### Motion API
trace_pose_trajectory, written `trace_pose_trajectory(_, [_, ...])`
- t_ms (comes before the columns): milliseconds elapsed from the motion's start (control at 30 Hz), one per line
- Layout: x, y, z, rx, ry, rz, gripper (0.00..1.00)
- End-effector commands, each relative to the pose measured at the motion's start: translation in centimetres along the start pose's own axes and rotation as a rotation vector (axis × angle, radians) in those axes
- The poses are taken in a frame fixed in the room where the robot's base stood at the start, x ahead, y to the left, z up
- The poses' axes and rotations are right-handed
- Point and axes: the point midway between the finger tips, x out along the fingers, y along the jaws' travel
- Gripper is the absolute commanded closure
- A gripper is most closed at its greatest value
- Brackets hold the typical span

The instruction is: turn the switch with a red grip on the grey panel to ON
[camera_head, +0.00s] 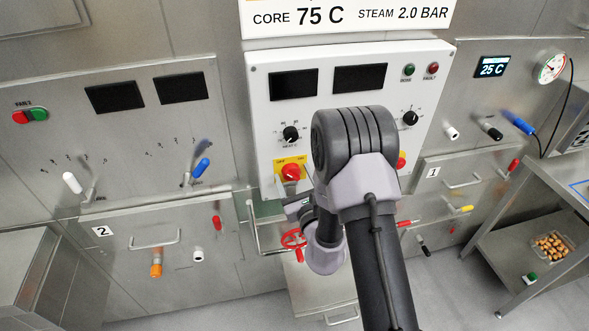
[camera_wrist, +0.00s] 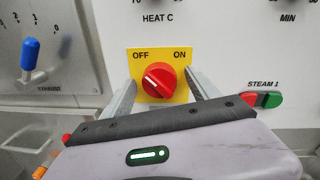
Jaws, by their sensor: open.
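The switch with a red grip (camera_wrist: 158,80) sits on a yellow plate (camera_wrist: 178,56) marked OFF at left and ON at right. The white mark on its grip slants up to the left, toward OFF. In the head view the switch (camera_head: 291,173) is at the lower left of the pale grey panel (camera_head: 340,130). My gripper (camera_wrist: 160,84) is open, with one finger at the left and one at the right of the red grip. I cannot tell whether either finger touches it. In the head view my gripper (camera_head: 298,207) shows just below the switch, partly hidden by my arm.
A green-and-red STEAM 1 button (camera_wrist: 262,99) is right of the switch. A blue-tipped lever (camera_head: 201,168) stands on the left panel.

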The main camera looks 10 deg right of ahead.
Motion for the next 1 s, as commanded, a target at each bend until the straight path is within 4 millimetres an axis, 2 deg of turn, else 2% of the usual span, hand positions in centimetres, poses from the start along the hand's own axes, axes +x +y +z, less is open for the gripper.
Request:
trace_pose_trajectory(200, [-0.01, 0.02, -0.01, 0.000, 0.000, 0.000, 0.33])
trace_pose_trajectory(500, [0.00, 0.02, 0.00, 0.000, 0.000, 0.001, 0.92])
trace_pose_trajectory(767, [0.00, 0.00, 0.02, 0.028, -0.001, 0.001, 0.93])
trace_pose_trajectory(1000, [0.01, -0.03, 0.07, 0.160, -0.010, 0.000, 0.93])
